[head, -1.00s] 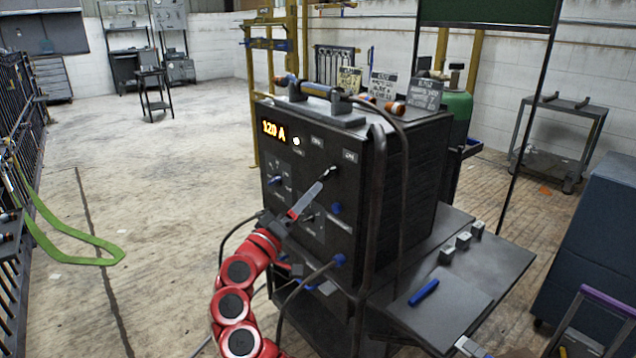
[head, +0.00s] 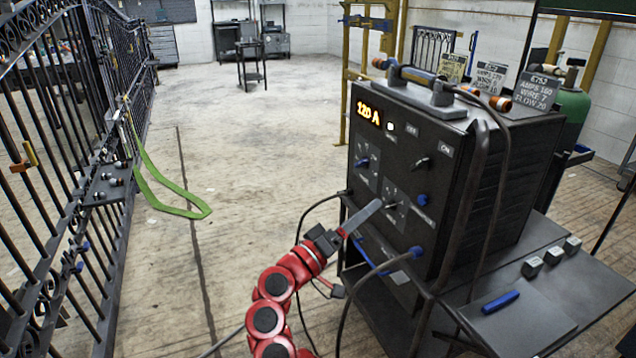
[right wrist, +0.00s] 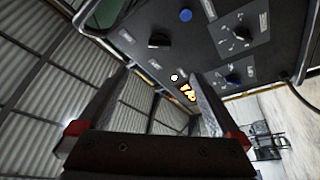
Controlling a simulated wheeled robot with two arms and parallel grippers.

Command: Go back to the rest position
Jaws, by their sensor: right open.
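My right arm is red with black joints and comes up from the bottom of the head view. Its gripper (head: 356,222) is in front of the lower left of the black welding machine's front panel (head: 405,190). In the right wrist view the two fingers (right wrist: 155,105) are spread wide with nothing between them. Beyond them, that view shows the machine's panel with its knobs and lit display (right wrist: 187,93). In the head view the display (head: 368,113) reads 120 A. I cannot tell whether the gripper touches the panel. My left gripper is not in view.
A black iron gate (head: 60,170) stands at the left with a green strap (head: 165,190) hanging to the floor. A cart shelf (head: 560,300) at the right holds a blue marker (head: 500,301) and small grey blocks. Cables run from the machine.

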